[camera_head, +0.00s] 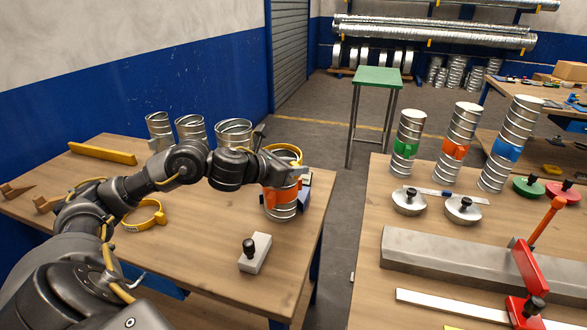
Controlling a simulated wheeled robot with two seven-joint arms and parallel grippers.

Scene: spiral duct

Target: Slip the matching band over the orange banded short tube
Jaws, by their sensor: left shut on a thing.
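A short ribbed metal tube with an orange band (281,198) stands upright near the right edge of the left table. My left gripper (297,170) is at its top, shut on a yellow band (284,151). This band shows as a ring at the tube's upper rim, tilted a little; I cannot tell whether it is around the tube or just above it. The gripper and wrist hide part of the tube's top. A second yellow band (146,216) lies on the left table. My right gripper is not in view.
Several plain ribbed tubes (158,129) stand at the back of the left table (190,260). A grey block with a black knob (255,253) lies in front. Across a gap, the right table holds green-, orange- (455,150) and blue-banded tubes and a red clamp (527,285).

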